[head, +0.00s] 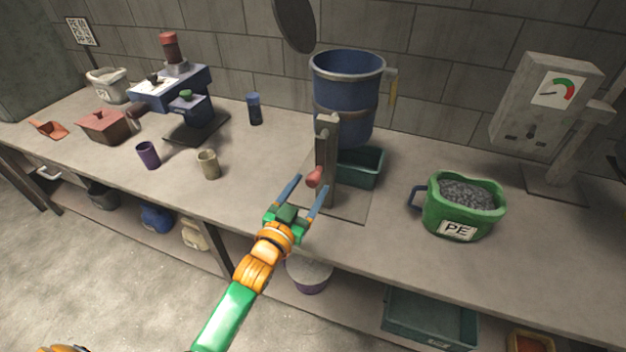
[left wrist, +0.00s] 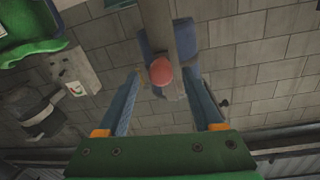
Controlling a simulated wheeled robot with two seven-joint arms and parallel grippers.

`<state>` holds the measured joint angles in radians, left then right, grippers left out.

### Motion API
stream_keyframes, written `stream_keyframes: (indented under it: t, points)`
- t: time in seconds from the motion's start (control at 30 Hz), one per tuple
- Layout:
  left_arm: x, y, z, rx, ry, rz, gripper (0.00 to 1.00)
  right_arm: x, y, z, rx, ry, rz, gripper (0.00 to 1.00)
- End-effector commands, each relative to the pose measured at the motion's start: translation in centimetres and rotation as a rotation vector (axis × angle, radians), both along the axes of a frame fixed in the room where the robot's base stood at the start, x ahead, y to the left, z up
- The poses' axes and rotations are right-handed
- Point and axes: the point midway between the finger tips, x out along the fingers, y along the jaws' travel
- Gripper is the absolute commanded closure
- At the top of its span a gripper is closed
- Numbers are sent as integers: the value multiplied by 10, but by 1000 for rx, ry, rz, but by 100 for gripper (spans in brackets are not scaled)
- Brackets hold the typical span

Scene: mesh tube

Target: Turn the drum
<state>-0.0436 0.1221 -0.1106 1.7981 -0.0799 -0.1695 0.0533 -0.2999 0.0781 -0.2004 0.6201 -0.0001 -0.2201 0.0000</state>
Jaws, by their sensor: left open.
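The blue drum (head: 347,95) stands on its stand at the back of the bench, its open top facing up and its lid (head: 294,22) raised at the upper left. A crank with a red knob (head: 315,177) is on the near side, by the grey post (head: 327,150). My left gripper (head: 306,188) is open, its blue fingers pointing at the knob. In the left wrist view the red knob (left wrist: 161,71) shows between the two fingers (left wrist: 163,85), with visible gaps on both sides. The right gripper is not in view.
A teal tray (head: 361,168) sits under the drum. A green bucket of grey pellets (head: 459,205) stands to the right, near a gauge box (head: 545,100). Cups (head: 208,164) stand to the left. The bench front between the cups and the stand is clear.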

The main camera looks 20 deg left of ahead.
Motion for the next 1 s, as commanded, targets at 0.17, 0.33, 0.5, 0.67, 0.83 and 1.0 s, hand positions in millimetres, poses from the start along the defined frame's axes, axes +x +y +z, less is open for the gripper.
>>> stream_keyframes:
  t: [0.17, 0.33, 0.5, 0.67, 0.83, 1.0]
  points:
    - [21, -2, 0, -1, 1, 0, 32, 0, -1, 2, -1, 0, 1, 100]
    - [24, -3, -1, 0, 1, 0, 32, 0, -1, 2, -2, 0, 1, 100]
    - [24, -3, -1, -1, 2, 0, 46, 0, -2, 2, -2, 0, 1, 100]
    - [24, -3, -1, -1, 2, 0, 89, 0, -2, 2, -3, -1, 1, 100]
    - [24, -2, -1, -1, 3, 0, 100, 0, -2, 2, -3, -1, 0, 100]
    - [24, -2, -2, -1, 4, 1, 100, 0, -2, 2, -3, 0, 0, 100]
